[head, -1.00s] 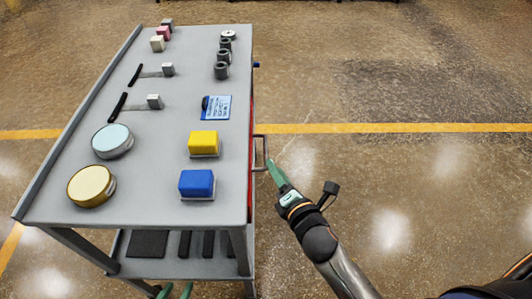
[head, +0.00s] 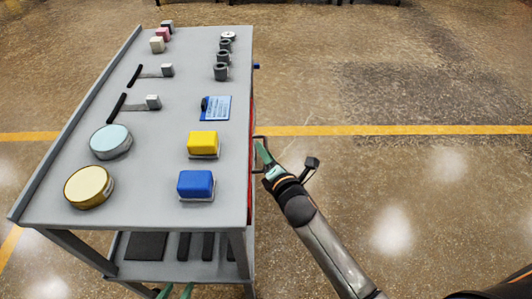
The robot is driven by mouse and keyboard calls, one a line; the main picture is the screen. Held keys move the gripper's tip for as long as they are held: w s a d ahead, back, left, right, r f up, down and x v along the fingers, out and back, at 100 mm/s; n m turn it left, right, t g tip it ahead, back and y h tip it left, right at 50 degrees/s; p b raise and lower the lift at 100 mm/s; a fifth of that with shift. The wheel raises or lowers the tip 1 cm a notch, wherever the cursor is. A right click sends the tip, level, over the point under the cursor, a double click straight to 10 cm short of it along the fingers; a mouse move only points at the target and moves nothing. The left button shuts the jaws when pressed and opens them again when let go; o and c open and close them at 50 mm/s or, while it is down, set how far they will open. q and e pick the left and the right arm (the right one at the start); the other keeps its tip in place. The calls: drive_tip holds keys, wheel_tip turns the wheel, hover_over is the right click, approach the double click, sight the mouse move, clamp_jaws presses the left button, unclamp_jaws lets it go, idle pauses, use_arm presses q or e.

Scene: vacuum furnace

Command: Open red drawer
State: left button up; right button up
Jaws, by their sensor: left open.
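The red drawer (head: 251,180) shows only as a thin red strip under the right edge of the grey cart's top. Its grey handle (head: 265,139) sticks out to the right of the cart. My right gripper (head: 261,149) has its green fingertips at the handle, overlapping it in view. Whether the fingers are around the handle, and how far apart they are, I cannot tell. My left gripper (head: 177,291) shows only its green fingertips at the bottom edge, open, by the cart's lower shelf. The drawer looks shut.
The grey cart (head: 140,185) carries a yellow block, a blue block, two round tins, a blue card, several dark rings and small blocks. Its lower shelf (head: 215,270) holds dark flat pieces. The floor (head: 400,170) right of the cart is clear.

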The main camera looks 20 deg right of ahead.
clamp_jaws()
idle(1.2)
